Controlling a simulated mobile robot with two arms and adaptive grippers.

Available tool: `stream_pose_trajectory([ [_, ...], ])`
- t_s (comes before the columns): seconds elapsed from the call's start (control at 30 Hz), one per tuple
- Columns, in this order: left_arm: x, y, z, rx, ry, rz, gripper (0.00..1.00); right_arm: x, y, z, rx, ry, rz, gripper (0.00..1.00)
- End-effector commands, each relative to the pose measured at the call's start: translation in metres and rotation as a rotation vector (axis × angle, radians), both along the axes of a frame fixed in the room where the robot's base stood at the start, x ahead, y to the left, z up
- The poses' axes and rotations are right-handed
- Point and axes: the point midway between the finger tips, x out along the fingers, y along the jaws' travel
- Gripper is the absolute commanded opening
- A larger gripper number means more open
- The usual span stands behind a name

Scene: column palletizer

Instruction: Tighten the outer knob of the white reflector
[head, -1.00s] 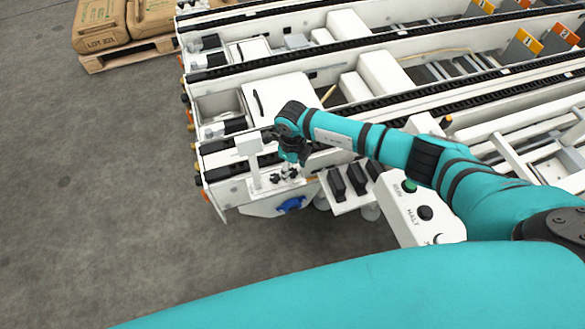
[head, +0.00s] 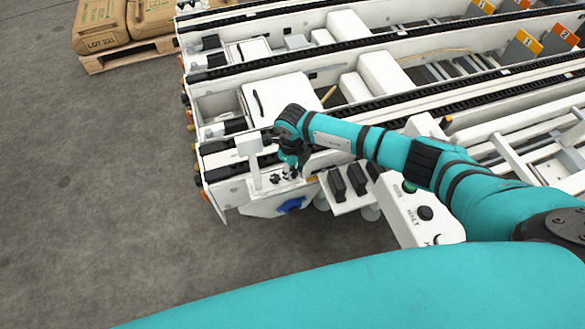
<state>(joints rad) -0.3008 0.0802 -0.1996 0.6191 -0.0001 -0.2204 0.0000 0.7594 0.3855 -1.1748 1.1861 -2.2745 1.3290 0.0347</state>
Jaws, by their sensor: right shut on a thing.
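The white reflector (head: 249,146) is a small square plate on an upright bracket at the near left corner of the white machine. Dark knobs sit at the foot of its bracket. One dark knob (head: 275,179) shows uncovered, just left of my right gripper. My right gripper (head: 290,172) points down and is shut on a knob beside it, which the fingers mostly hide. I cannot tell from this view how far that knob is turned. My left gripper is not in view.
A white control box (head: 420,213) with a green and black buttons stands to the right, below my right arm. Black blocks (head: 357,179) sit near the gripper. A blue part (head: 291,204) is below. Left floor is clear.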

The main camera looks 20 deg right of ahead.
Motion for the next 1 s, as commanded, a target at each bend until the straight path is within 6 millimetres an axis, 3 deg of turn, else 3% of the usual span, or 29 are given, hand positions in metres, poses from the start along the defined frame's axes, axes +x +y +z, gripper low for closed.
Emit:
stream_pose_trajectory([
  [0.37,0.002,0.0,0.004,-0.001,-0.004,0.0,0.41,0.0,-0.001,0.001,-0.001,-0.001,-0.162,0.0],
  [1.0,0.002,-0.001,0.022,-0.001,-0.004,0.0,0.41,0.0,-0.001,0.001,0.0,0.001,-0.758,0.0],
])
